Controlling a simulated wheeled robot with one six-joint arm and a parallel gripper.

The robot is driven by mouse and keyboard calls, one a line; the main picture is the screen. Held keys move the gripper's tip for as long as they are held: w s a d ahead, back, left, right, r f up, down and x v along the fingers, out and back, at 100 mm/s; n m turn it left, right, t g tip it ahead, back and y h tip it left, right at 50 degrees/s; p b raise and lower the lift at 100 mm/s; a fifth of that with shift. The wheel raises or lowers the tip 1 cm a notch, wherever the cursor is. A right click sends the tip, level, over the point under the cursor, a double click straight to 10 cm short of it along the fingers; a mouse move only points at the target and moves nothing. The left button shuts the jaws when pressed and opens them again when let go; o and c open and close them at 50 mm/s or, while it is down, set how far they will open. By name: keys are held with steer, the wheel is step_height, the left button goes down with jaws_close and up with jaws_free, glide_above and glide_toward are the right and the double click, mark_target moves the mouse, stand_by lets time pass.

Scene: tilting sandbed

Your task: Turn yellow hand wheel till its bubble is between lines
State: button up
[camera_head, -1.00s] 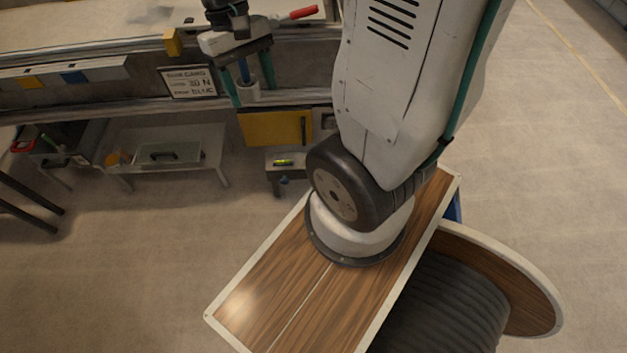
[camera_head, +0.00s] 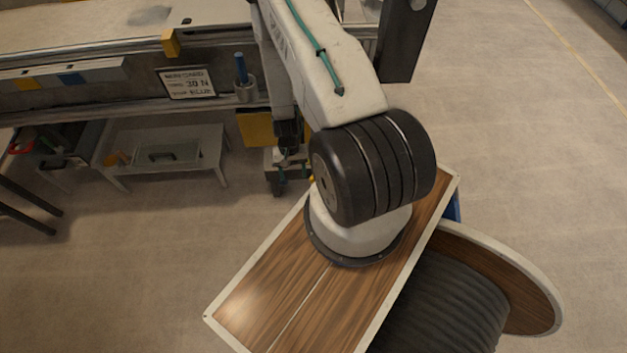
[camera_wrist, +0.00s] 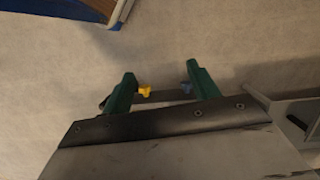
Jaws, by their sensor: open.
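In the wrist view my gripper (camera_wrist: 163,84) is open, its two green fingers apart. A small lobed yellow hand wheel (camera_wrist: 144,90) shows between them, close beside the left finger. I cannot tell whether either finger touches a knob. In the head view my gripper (camera_head: 287,156) is over the small grey stand (camera_head: 276,182) below the bench. The bubble vial and its lines are hidden behind my gripper and arm.
A yellow panel (camera_head: 256,127) hangs under the bench edge, near my arm. A cup with a blue-handled tool (camera_head: 241,70) and a sign card (camera_head: 188,83) are on the bench front. A low table (camera_head: 168,155) stands at left. The floor in front is clear.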

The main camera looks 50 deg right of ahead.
steer(key=s+d+f+m+t+h, duration=0.1)
steer(key=s+f, duration=0.1)
steer(key=f, duration=0.5)
steer(key=s+d+f+h, duration=0.2)
steer(key=s+f, duration=0.1)
steer(key=f, duration=0.4)
steer(key=w+d+f+t+h, duration=0.1)
steer(key=d+f, duration=0.1)
steer(key=d, duration=0.1)
steer(key=w+d+f+h, duration=0.1)
steer(key=w+d+f, duration=0.1)
steer(key=d+f, duration=0.1)
steer(key=w+d+f+t+h, duration=0.1)
steer(key=w+d+f, duration=0.1)
steer(key=d+f, duration=0.1)
steer(key=shift+d+m+t, duration=0.2)
steer(key=shift+m+t, duration=0.1)
steer(key=c, duration=1)
